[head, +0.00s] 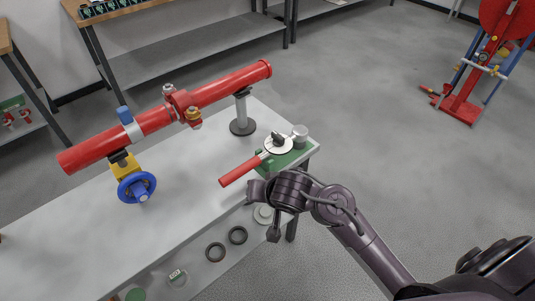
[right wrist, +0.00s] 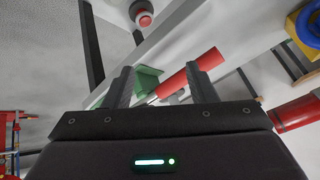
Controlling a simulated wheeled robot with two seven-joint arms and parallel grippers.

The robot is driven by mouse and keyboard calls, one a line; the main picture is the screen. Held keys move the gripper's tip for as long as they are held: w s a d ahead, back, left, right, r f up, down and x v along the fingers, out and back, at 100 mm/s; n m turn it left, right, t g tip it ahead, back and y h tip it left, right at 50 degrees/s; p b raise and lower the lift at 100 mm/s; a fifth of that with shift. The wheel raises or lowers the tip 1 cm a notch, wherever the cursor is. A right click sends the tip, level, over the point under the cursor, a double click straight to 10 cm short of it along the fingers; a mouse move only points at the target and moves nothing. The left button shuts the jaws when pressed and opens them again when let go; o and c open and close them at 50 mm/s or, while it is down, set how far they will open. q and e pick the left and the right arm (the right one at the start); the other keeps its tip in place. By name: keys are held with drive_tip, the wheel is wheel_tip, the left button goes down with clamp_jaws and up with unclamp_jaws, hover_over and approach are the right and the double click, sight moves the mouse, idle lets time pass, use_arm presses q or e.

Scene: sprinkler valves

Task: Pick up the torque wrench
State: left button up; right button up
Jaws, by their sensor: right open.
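The torque wrench (head: 240,171) has a thick red handle and a round pale head with a dark part on top. It lies near the right end of the grey table, its head over a green block. My right gripper (head: 257,191) is beside the handle on its near side, open, with nothing seen held. In the right wrist view the red handle (right wrist: 192,75) shows beyond the open fingers of the right gripper (right wrist: 160,76), overlapped partly by the right finger. Whether it touches them I cannot tell. My left gripper is in no view.
A long red pipe (head: 88,152) with fittings is held above the table (head: 195,165) by a stand (head: 242,112). A blue handwheel (head: 137,187) is under its left part. Dark rings (head: 238,235) lie on a lower shelf.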

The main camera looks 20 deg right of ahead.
sight(257, 161)
drive_tip(key=w+d+m, duration=0.1)
drive_tip(key=w+m, duration=0.2)
drive_tip(key=w+d+r+m+y, duration=0.1)
drive_tip(key=w+m, duration=0.2)
drive_tip(key=w+d+m, duration=0.1)
drive_tip(key=w+m, duration=0.2)
drive_tip(key=w, duration=0.1)
drive_tip(key=shift+w+d+r+m+g, duration=0.1)
drive_tip(key=shift+d+r+m+g, duration=0.15)
drive_tip(key=shift+m+g, duration=0.15)
drive_tip(key=b+x, duration=0.3)
drive_tip(key=x, duration=0.3)
drive_tip(key=shift+f, duration=0.25)
drive_tip(key=shift+w+f, duration=0.25)
drive_tip(key=shift+w, duration=0.05)
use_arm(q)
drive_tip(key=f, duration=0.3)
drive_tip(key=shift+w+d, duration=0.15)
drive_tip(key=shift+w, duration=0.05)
use_arm(e)
drive_tip(key=shift+s, duration=0.1)
clamp_jaws()
drive_tip(key=shift+r, duration=0.15)
